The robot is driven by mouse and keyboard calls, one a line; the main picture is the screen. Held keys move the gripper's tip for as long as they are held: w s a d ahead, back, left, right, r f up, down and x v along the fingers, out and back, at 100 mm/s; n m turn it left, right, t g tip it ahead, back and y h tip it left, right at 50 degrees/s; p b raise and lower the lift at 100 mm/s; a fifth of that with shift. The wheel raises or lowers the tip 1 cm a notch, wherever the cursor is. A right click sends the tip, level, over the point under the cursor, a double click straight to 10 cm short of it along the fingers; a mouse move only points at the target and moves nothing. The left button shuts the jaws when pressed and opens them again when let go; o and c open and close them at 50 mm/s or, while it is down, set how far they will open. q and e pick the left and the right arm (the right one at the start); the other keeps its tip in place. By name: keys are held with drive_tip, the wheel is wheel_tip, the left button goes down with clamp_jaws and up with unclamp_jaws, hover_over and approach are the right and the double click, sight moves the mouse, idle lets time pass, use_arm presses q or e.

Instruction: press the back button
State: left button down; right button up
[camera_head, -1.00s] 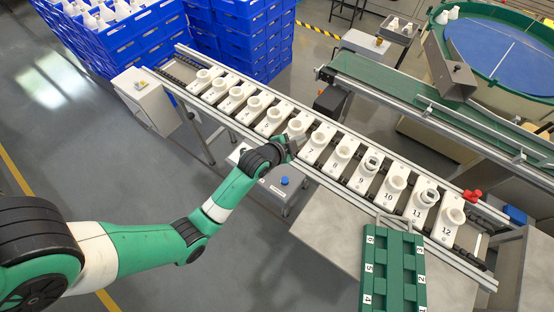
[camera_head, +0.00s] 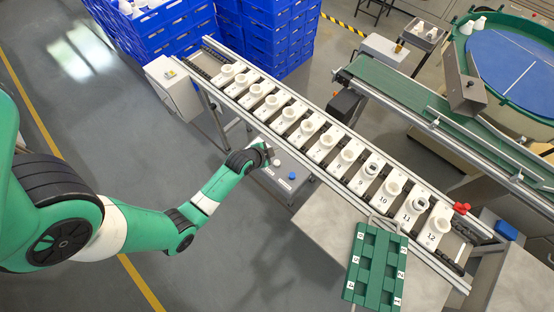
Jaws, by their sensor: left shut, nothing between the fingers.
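A grey control box (camera_head: 284,184) stands beside the near side of the conveyor rail. It has a blue button (camera_head: 292,175) on its top face. My left gripper (camera_head: 271,158) is over the upper left part of this box, left of and behind the blue button. The gripper is shut and empty. A small pale spot shows at its tip, and I cannot tell whether it is a button or part of the gripper. The gripper and wrist hide that corner of the box. Labels on the box are too small to read. My right gripper is not in view.
A conveyor rail carries a row of numbered white socket carriers (camera_head: 345,158) just behind the box. A green tray (camera_head: 375,262) lies at its near right end. Blue crates (camera_head: 270,35) stand behind. Open floor lies to the left.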

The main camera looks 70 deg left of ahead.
use_arm(q)
drive_tip(key=b, duration=0.7)
hover_over(275, 164)
wheel_tip(275, 164, down, 7)
drive_tip(key=shift+f, duration=0.6)
idle(1.0)
drive_tip(key=shift+f+b, duration=0.35)
drive_tip(key=shift+f, duration=0.05)
